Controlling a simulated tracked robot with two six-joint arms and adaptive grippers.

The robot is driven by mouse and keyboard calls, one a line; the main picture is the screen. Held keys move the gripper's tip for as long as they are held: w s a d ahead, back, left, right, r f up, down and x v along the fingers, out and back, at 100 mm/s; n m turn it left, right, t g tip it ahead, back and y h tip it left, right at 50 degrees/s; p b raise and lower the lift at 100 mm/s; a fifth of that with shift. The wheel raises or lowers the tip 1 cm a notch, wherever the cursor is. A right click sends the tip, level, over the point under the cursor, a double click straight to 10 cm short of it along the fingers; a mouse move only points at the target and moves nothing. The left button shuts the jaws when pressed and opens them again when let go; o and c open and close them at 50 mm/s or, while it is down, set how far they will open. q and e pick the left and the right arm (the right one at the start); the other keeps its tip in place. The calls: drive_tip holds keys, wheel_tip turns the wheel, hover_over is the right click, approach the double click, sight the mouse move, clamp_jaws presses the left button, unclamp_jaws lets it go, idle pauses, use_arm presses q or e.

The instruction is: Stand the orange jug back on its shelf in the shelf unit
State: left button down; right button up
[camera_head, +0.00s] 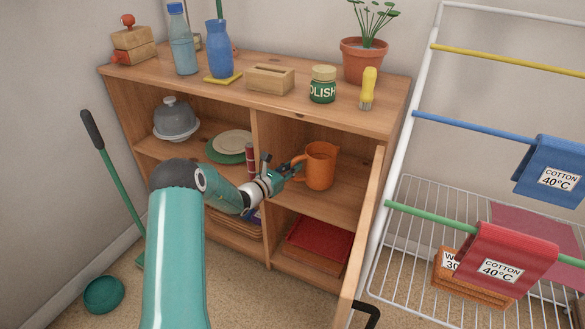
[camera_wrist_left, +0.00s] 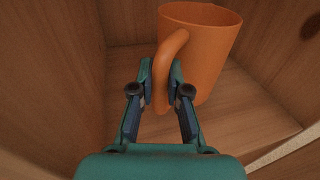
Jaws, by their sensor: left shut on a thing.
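The orange jug (camera_head: 321,166) is upright in the upper right compartment of the wooden shelf unit (camera_head: 335,116). In the left wrist view the jug (camera_wrist_left: 208,50) shows its open rim, with its handle towards me. My left gripper (camera_head: 295,166) reaches into that compartment from the left and is shut on the jug's handle. In the left wrist view its fingers (camera_wrist_left: 160,92) sit on both sides of the handle. The jug's base is close to the shelf board (camera_head: 335,202); I cannot tell whether it touches. My right gripper is not in view.
The compartment's divider (camera_head: 260,140) is left of the jug; an open door (camera_head: 365,225) is at the right. Plates (camera_head: 233,142) and a grey domed dish (camera_head: 175,119) are in the left compartment. A drying rack (camera_head: 400,150) stands right. Bottles, a jar and a plant crowd the top.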

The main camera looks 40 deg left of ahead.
use_arm(q)
drive_tip(key=shift+f+b, duration=0.55)
drive_tip(key=shift+f, duration=0.05)
drive_tip(key=c, duration=1.1)
unclamp_jaws()
drive_tip(key=s, duration=1.2)
drive_tip(key=shift+d+r, duration=0.25)
drive_tip(key=shift+r, duration=0.05)
